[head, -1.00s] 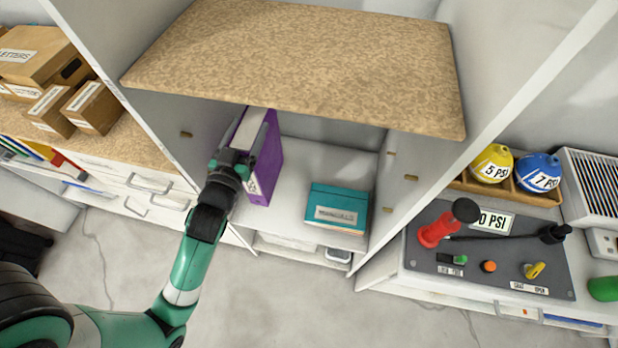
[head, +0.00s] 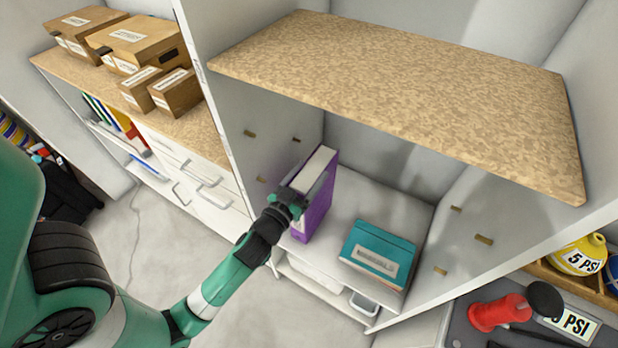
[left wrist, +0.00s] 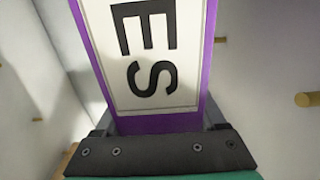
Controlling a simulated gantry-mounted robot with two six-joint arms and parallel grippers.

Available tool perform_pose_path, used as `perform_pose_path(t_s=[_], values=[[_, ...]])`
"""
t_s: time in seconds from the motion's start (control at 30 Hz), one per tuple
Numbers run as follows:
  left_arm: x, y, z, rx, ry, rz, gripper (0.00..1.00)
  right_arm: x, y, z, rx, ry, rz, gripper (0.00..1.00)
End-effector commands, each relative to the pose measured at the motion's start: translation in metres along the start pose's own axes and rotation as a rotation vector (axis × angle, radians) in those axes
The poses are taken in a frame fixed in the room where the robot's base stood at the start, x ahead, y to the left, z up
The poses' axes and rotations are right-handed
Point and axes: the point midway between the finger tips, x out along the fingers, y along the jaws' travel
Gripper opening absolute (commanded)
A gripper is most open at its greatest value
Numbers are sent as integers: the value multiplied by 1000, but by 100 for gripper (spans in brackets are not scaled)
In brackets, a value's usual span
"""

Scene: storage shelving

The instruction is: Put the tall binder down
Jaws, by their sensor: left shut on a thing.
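The tall binder (head: 318,200) is purple with white page edges on top. It stands upright in the shelf bay below the tan board, near the bay's left wall. My left gripper (head: 284,200) is shut on the binder at its front, spine side. The left wrist view shows the spine label (left wrist: 150,50) with large black letters close up, between the fingers. Whether the binder's bottom touches the shelf is hard to tell. My right gripper is not seen.
A teal box (head: 378,252) lies on the same shelf to the right of the binder, with a gap between. The tan board (head: 400,95) hangs above. The bay's side walls stand left and right. Cardboard boxes (head: 140,45) sit on the left counter.

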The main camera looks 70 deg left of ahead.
Motion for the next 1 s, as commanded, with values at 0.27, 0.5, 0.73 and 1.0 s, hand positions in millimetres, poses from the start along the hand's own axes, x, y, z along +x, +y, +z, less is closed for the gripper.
perform_pose_path(t_s=[0.27,0.5,0.73,1.0], values=[[0,0,1,0,-3,-1,78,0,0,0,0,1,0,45],[0,0,0,0,-2,-1,100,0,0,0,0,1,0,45],[-6,0,1,2,-4,1,100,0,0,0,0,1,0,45],[-66,2,6,2,-5,6,100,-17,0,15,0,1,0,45]])
